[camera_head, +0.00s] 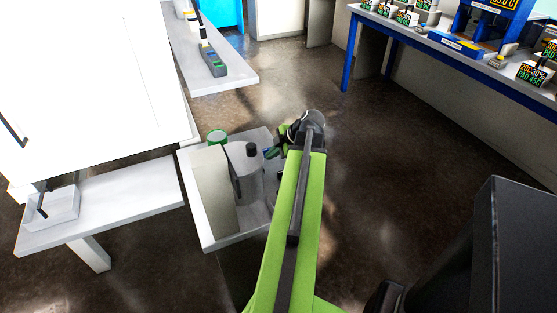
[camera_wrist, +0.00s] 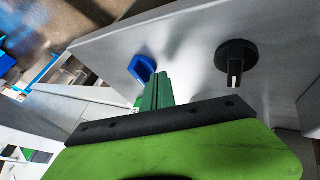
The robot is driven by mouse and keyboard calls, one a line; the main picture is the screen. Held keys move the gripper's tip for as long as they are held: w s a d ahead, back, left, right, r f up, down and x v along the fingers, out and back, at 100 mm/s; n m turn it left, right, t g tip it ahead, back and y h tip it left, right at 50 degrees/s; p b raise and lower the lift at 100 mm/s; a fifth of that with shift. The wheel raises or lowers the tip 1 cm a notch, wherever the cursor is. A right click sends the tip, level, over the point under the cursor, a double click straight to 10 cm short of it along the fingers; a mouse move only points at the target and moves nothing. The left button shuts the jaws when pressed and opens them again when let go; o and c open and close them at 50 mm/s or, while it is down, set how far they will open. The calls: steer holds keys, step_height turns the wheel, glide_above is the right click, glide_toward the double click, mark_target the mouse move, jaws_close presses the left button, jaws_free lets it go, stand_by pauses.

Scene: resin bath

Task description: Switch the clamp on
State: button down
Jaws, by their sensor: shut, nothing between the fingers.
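In the wrist view a grey panel (camera_wrist: 190,45) carries a blue knob or lever (camera_wrist: 141,68) and a round black rotary knob (camera_wrist: 236,64) with a pale pointer mark. I cannot tell from its looks which of these belongs to the clamp. My gripper (camera_wrist: 157,88) has its green fingers shut and empty. Its tips are just beside the blue knob in the picture; I cannot tell whether they touch. The black knob is to the right of the fingers. In the head view my gripper (camera_head: 272,152) is small and partly hidden by my arm, by a grey cylinder.
A pale tray (camera_head: 211,241) holds the grey cylinder (camera_head: 248,180) and a beige box (camera_head: 213,192). A white bench (camera_head: 110,205) is at left, a narrow white bench (camera_head: 235,80) behind. A blue-framed bench (camera_head: 400,32) with displays is at upper right. Floor between is clear.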

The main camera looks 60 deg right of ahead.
steer(key=shift+w+d, duration=0.35)
steer(key=shift+w, duration=0.1)
steer(key=shift+d, duration=0.1)
steer(key=shift+s+m, duration=0.1)
steer(key=shift+m, duration=0.2)
steer(key=shift+a+h, duration=0.3)
